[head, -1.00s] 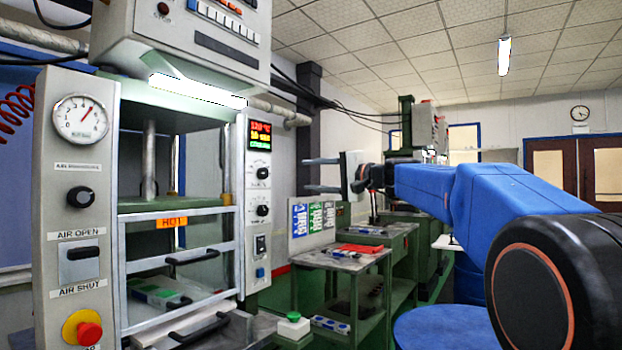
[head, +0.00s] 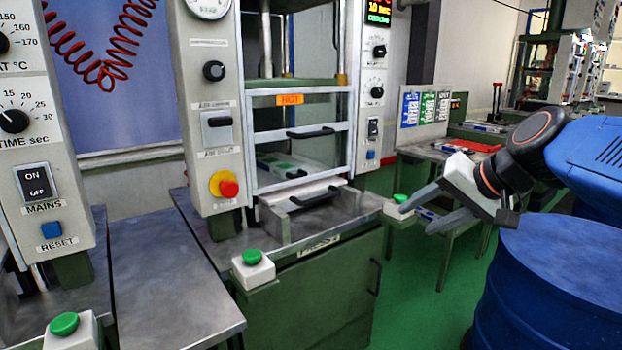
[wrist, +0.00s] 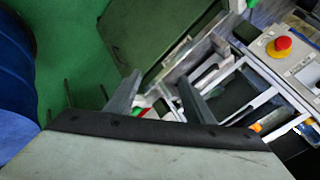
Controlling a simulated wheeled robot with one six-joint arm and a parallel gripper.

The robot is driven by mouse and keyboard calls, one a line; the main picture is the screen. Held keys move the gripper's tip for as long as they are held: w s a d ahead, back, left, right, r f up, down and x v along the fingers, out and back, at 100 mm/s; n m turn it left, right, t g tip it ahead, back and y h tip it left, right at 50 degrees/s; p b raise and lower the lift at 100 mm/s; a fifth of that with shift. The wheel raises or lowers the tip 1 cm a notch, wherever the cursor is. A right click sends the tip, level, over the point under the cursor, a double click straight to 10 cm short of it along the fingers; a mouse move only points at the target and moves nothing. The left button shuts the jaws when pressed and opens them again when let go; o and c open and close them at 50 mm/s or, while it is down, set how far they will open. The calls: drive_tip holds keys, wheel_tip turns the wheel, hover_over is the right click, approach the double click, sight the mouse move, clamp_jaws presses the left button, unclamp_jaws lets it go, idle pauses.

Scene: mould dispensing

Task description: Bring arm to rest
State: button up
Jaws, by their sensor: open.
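My gripper (head: 422,208) is open in the head view, at the right, with its two grey fingers pointing left and slightly down. It is in the air in front of the press (head: 290,240) and above the floor, left of the blue drum. In the wrist view my gripper (wrist: 158,90) shows two separated fingers with nothing between them. My arm is folded at the right edge of the head view, with its blue link above the drum.
A blue drum (head: 545,285) stands below my arm. Green push-buttons on white boxes (head: 253,268) sit at the press's front. A red-topped emergency stop (head: 226,186) is on the press. A side table (head: 440,155) stands behind my gripper. Green floor (head: 420,310) is free.

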drive_tip(key=s+d+f+n+g+h, duration=0.1)
drive_tip(key=s+d+f+n+h, duration=0.1)
drive_tip(key=s+f, duration=0.7)
drive_tip(key=s+d+f+n+g+h, duration=0.1)
drive_tip(key=s+d+f+n+h, duration=0.1)
drive_tip(key=s+f, duration=0.7)
drive_tip(key=shift+d+f+g+h, duration=0.3)
drive_tip(key=shift+d+f+h, duration=0.4)
drive_tip(key=shift+d, duration=0.4)
